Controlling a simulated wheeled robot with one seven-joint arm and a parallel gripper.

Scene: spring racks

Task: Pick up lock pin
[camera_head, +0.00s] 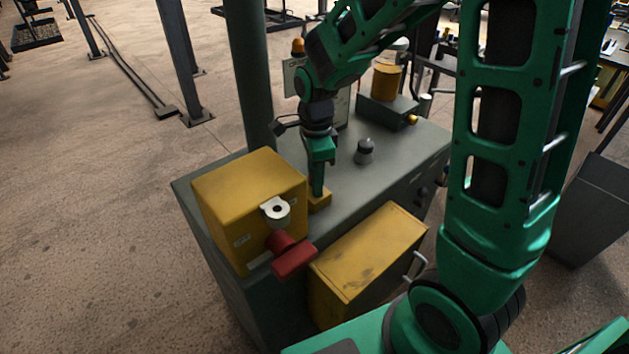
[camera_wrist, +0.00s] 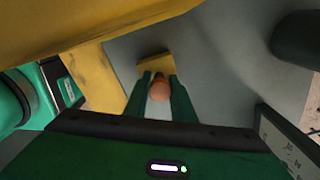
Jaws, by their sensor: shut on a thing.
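The lock pin (camera_wrist: 159,90) shows in the wrist view as a small copper-orange rounded end between my two green fingers. My gripper (camera_wrist: 158,79) is shut on it. In the head view my gripper (camera_head: 318,191) points down at a small yellow block (camera_head: 320,201) on the grey cabinet top. This block also shows just beyond the fingertips in the wrist view (camera_wrist: 154,66). The pin is hidden in the head view, and I cannot tell whether its lower end is still in the block.
A large yellow box (camera_head: 235,195) with a white ring lug (camera_head: 274,210) and red handle (camera_head: 293,262) stands close left of my gripper. A dark knob (camera_head: 364,151) stands to the right on the grey cabinet (camera_head: 395,158). A yellow door (camera_head: 370,260) is in front.

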